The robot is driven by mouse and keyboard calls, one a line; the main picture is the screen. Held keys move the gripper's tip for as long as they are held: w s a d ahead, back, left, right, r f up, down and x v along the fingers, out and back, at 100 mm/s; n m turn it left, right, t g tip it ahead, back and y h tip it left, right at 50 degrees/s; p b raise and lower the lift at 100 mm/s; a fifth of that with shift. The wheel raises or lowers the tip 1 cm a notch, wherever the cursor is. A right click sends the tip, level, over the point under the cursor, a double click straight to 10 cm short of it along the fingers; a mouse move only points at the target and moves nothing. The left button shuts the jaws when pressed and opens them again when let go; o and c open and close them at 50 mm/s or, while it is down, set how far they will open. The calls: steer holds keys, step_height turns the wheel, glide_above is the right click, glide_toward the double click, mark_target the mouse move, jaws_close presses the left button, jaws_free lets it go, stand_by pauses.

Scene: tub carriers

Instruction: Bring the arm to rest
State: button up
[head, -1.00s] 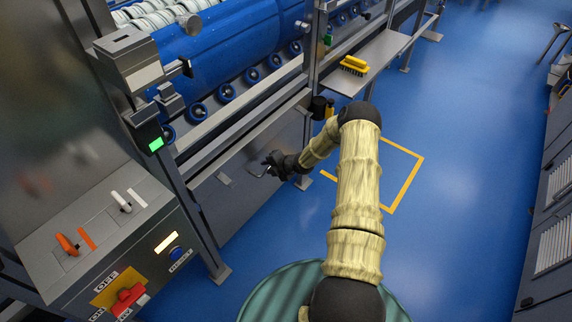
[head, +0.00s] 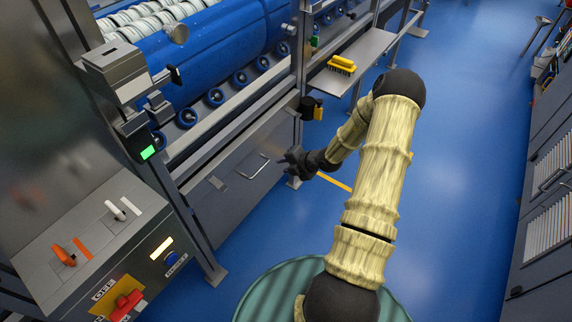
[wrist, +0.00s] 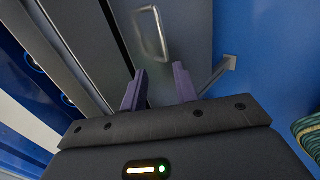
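My gripper (head: 284,160) hangs in front of the grey lower panel of the machine, at the end of my bent arm. In the wrist view its two purple fingers (wrist: 160,90) stand apart with nothing between them, so it is open and empty. A metal bar handle (head: 254,166) on the grey panel (head: 236,190) is just left of the gripper and apart from it in the head view. The handle (wrist: 151,33) also shows beyond the fingertips in the wrist view.
A control box with an orange lever (head: 64,255), a white lever (head: 116,210) and a red switch (head: 126,302) stands at the left. A shelf (head: 362,50) with a yellow brush (head: 342,64) is at the upper middle. Grey cabinets (head: 545,220) line the right. Blue floor between is clear.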

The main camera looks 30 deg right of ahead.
stand_by(0.4)
steer(key=s+a+r+n+g, duration=0.35)
steer(key=a+r+n, duration=0.25)
steer(key=n, duration=0.6)
steer(key=s+a+r+n+g, duration=0.2)
steer(key=s+a+r+n, duration=0.4)
steer(key=n, duration=0.5)
steer(key=s+a+r+n+g+h, duration=0.15)
steer(key=s+r+n, duration=0.25)
steer(key=n, duration=0.5)
steer(key=s+a+r+n+h, duration=0.2)
steer(key=s+r+n, duration=0.2)
steer(key=n, duration=0.4)
steer(key=s+r+n+t+h+p, duration=0.1)
steer(key=s+r+n+p, duration=0.2)
steer(key=r+n+p, duration=0.5)
steer(key=w+p+v, duration=0.2)
steer(key=p+v, duration=0.6)
steer(key=v, duration=0.3)
steer(key=shift+d+r, duration=0.2)
steer(key=shift+d, duration=0.15)
steer(key=shift+w, duration=0.1)
